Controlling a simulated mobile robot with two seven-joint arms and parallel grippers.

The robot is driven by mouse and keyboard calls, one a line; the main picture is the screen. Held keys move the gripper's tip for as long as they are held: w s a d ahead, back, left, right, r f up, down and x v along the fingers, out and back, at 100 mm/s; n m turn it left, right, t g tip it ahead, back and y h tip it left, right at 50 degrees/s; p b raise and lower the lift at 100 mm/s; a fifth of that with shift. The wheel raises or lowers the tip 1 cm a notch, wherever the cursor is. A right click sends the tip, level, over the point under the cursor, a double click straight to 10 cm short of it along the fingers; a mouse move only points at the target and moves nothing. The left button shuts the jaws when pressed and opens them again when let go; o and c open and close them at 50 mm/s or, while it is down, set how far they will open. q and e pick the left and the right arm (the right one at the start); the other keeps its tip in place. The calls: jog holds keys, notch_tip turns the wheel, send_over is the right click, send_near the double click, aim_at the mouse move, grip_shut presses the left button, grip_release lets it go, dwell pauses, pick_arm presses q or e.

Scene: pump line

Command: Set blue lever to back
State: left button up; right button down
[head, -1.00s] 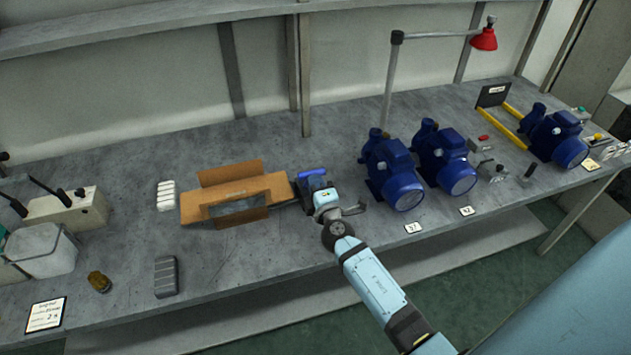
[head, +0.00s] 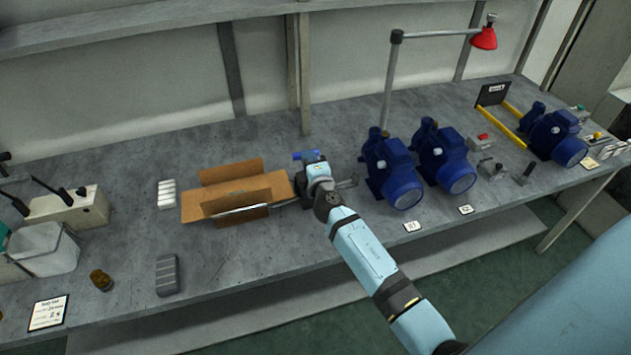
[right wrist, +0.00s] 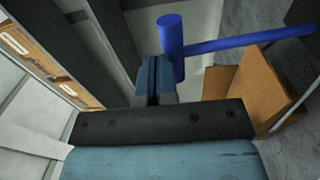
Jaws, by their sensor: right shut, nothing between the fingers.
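The blue lever (head: 298,155) sits at the right end of the cardboard box, mostly hidden behind my right gripper (head: 312,160). In the right wrist view, the lever shows as a thick blue upright grip (right wrist: 171,36) with a thinner blue bar running off to the right. My right gripper's fingers (right wrist: 152,80) are shut together with nothing between them, close beside the grip's lower end. I cannot tell whether they touch it. The lever's base is hidden by the gripper in the head view. My left gripper is not in view.
The open cardboard box (head: 235,195) lies just left of the lever. Blue pumps (head: 393,172) stand to the right, with a red lamp (head: 484,38) on a post behind. A grey ribbed block (head: 167,275) lies front left. The bench behind the lever is largely clear.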

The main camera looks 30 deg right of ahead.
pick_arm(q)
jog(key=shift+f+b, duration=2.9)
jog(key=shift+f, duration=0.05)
pick_arm(e)
jog(key=f+x, duration=0.1)
jog(key=x, duration=1.1)
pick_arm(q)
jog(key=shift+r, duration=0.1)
pick_arm(e)
jog(key=shift+r, duration=0.1)
